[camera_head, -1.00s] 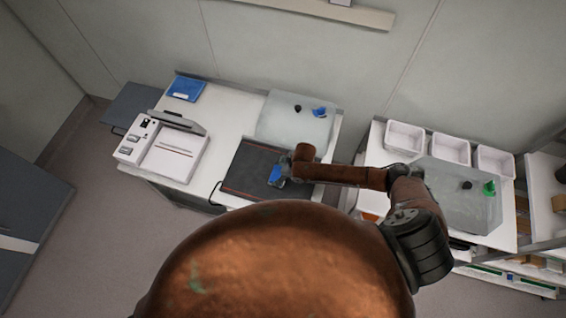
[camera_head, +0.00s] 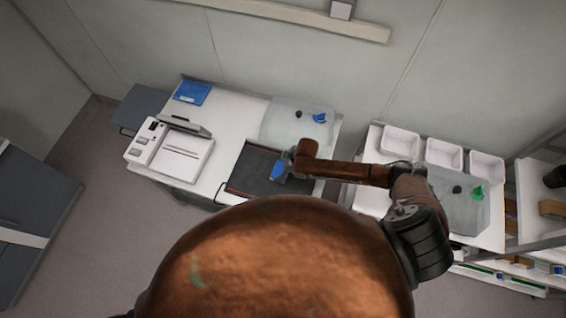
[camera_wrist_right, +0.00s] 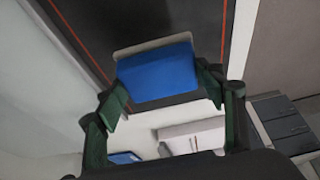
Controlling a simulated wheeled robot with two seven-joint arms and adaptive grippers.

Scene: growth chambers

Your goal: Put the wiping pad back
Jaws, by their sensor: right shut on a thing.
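My right gripper (camera_head: 284,168) is shut on the blue wiping pad (camera_head: 276,172), over the right part of the dark mat (camera_head: 246,168) with red edge lines. The right wrist view shows the blue pad (camera_wrist_right: 157,72), with a pale edge along one side, between the two fingers of my right gripper (camera_wrist_right: 163,88). The dark mat (camera_wrist_right: 205,22) lies beneath it. I cannot tell whether the pad touches the mat. My left gripper is not in view.
A white bench device (camera_head: 168,150) and a blue tray (camera_head: 192,93) stand left on the white bench. A translucent tray (camera_head: 285,125) with a blue-topped item (camera_head: 319,118) lies behind the mat. On the right bench are white bins (camera_head: 400,141) and another translucent tray (camera_head: 440,205).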

